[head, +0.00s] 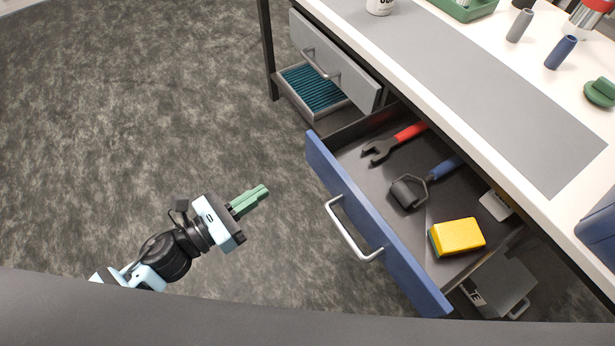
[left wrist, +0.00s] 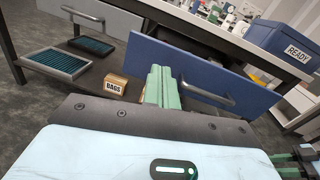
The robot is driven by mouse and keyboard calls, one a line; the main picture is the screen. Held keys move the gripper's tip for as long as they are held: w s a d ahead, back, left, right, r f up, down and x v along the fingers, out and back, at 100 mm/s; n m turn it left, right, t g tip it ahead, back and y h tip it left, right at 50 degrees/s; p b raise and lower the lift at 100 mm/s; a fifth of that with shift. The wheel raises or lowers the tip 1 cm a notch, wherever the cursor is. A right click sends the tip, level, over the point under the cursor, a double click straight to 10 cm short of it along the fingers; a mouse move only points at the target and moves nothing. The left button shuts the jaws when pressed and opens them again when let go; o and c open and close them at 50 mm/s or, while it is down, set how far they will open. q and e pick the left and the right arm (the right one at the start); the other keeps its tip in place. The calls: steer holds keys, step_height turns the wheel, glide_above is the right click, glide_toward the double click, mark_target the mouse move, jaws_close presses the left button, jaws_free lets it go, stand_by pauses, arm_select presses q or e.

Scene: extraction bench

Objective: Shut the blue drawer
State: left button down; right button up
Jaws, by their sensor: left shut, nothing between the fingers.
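The blue drawer (head: 360,217) stands pulled out from under the bench, its blue front facing left with a silver bar handle (head: 349,232).
A grey drawer (head: 333,62) sits farther back under the bench, above a shelf holding a teal filter (head: 313,88). A bench leg (head: 267,50) stands at its left. The wrist view shows a BAGS box (left wrist: 114,85) below. Open floor (head: 130,100) lies left of the drawers.

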arm_select(q)
steer(key=s+m+g+h, duration=0.1)
steer(key=s+m+g, duration=0.1)
steer(key=s+m, duration=0.15)
steer(key=p, duration=0.1)
glide_toward(336, 173)
steer(key=shift+n, duration=0.35)
steer(key=x, duration=0.5)
arm_select(e)
steer(key=shift+w+r, duration=0.15)
steer(key=shift+r, duration=0.35)
arm_select(q)
steer(key=shift+d, duration=0.1)
